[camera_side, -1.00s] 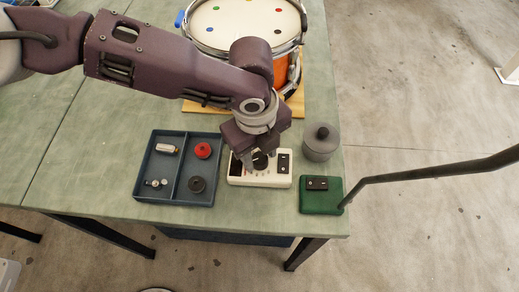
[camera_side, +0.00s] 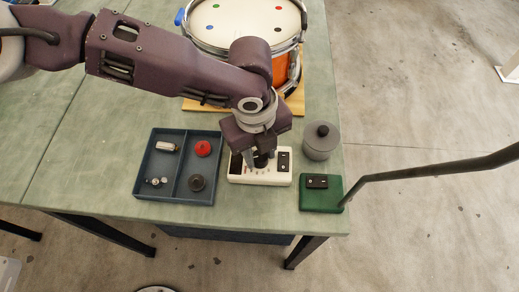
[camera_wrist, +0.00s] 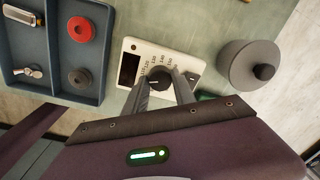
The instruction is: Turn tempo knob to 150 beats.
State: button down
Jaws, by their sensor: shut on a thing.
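The tempo unit (camera_side: 240,179) is a small cream box on the green bench, with a dark display window and a black switch plate. It also shows in the wrist view (camera_wrist: 128,46). Its round black tempo knob (camera_wrist: 160,76) stands in the middle, ringed by printed numbers. A short white pointer line shows on the knob; I cannot tell which number it meets. My gripper (camera_wrist: 160,81) points down over the unit, its two fingers shut on the sides of the knob. In the side view my gripper (camera_side: 260,161) hides part of the knob and the unit's back edge.
A blue divided tray (camera_side: 143,185) with small metal parts, a red disc and a black disc lies to the left. A grey lidded pot (camera_side: 320,145) and a green pad (camera_side: 318,202) stand to the right. A drum (camera_side: 245,25) is behind. The bench's front edge is close.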

jog(key=m, duration=1.3)
jog(key=shift+w+g, duration=0.1)
jog(key=shift+g, duration=0.3)
jog(key=m, duration=0.6)
jog(key=shift+m, duration=0.4)
jog(key=m, duration=0.6)
jog(key=shift+y, duration=0.3)
jog(key=c, duration=1.3)
grip_release()
jog(key=shift+r, duration=0.1)
jog(key=r, duration=0.7)
jog(key=shift+w+d, duration=0.1)
jog(key=shift+w, duration=0.1)
